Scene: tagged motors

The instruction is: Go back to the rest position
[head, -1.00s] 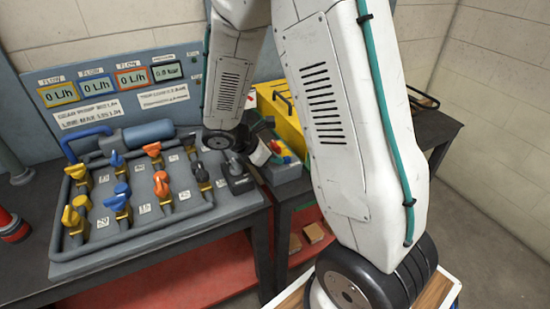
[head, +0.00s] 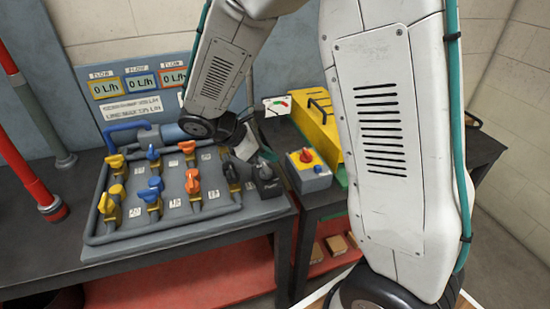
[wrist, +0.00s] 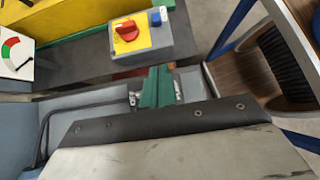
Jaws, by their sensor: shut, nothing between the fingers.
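My gripper (wrist: 158,88) shows in the wrist view as green fingers closed together, with nothing between them. It appears over the gap beside a grey control box (wrist: 140,38) with a red knob on a yellow plate and a blue button. The fingers look apart from the box. In the head view my white arm reaches over the bench, and its wrist end is near the valve panel's right side. The fingers cannot be made out there.
The valve panel (head: 170,224) with yellow, blue and orange handles lies on the dark bench left of my arm. The control box (head: 308,172), a yellow case (head: 318,128) and a small gauge (head: 277,106) are close to the arm. A red pipe (head: 25,170) stands at far left.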

